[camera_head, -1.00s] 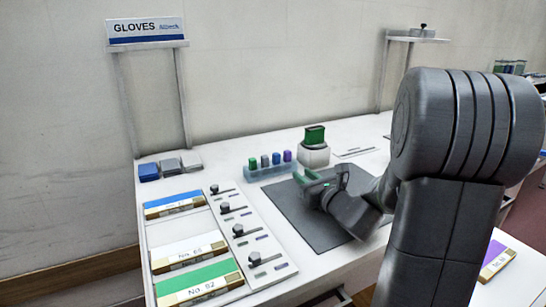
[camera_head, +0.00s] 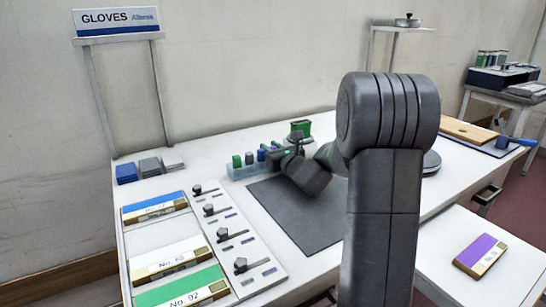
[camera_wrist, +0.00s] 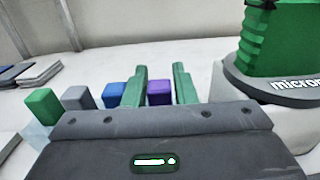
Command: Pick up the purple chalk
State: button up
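The purple chalk (camera_wrist: 159,93) stands upright at the right end of a row of chalks, with a blue chalk (camera_wrist: 114,95), a grey chalk (camera_wrist: 77,98) and a green chalk (camera_wrist: 42,105) to its left. In the head view the row stands in a pale blue holder (camera_head: 243,173). My gripper (camera_wrist: 160,84) is open, its two green fingers on either side of the purple chalk in the wrist view. I cannot tell whether they touch it. In the head view my gripper (camera_head: 275,156) is at the holder's right end and largely hides the purple chalk.
A green-topped device (camera_wrist: 278,45) stands close to the right of the gripper. A dark mat (camera_head: 297,215) lies in front of the holder. A panel of sliders (camera_head: 232,240) and labelled boxes (camera_head: 170,257) are on the left.

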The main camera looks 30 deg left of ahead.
jog(key=shift+w+a, duration=0.15)
jog(key=shift+a, duration=0.2)
grip_shut()
